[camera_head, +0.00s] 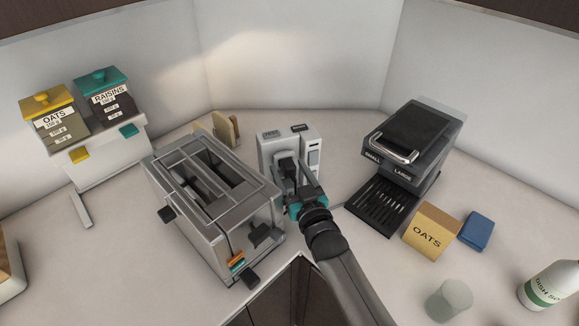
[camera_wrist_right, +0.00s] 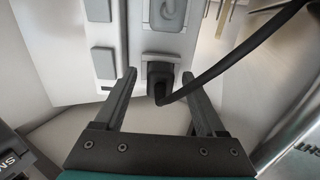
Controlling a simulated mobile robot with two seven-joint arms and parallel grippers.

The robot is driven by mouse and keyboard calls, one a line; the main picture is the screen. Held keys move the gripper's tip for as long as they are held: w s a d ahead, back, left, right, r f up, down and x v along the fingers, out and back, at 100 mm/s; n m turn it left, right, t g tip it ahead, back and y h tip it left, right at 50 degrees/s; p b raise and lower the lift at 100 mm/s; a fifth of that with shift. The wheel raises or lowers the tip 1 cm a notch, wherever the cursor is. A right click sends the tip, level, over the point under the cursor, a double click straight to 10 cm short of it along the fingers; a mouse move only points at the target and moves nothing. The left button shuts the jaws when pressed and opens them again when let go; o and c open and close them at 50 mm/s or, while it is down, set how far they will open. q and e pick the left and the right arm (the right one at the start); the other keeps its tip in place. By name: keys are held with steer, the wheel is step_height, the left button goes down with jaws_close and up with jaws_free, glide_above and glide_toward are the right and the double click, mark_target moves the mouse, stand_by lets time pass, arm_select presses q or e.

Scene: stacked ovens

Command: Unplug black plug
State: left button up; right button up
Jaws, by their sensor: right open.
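The black plug (camera_wrist_right: 160,80) sits in a socket on the face of a white power box (camera_head: 270,150). Its black cable (camera_wrist_right: 235,57) runs up and to the right in the right wrist view. My right gripper (camera_head: 297,182) is in front of the box, and its open fingers (camera_wrist_right: 159,76) stand on both sides of the plug with gaps between. Nothing is held. In the head view the gripper partly hides the plug and socket. My left gripper does not show.
A steel toaster (camera_head: 205,228) stands close left of my right gripper. A dispenser (camera_head: 105,158) with oats and raisins is at the far left. Walls close off the back.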

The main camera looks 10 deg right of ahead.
mark_target(296, 183)
stand_by(0.5)
jaws_close()
stand_by(0.6)
steer(key=shift+s, duration=0.1)
stand_by(0.9)
steer(key=shift+s+d+f+p, duration=0.1)
steer(key=shift+s+p, duration=0.2)
steer(key=shift+p, duration=0.15)
steer(key=shift+s+d+p, duration=0.1)
steer(key=shift+s+p, duration=0.25)
steer(key=shift+s, duration=0.3)
steer(key=shift+p+v, duration=1.05)
steer(key=shift+v, duration=0.85)
steer(key=shift+d, duration=0.1)
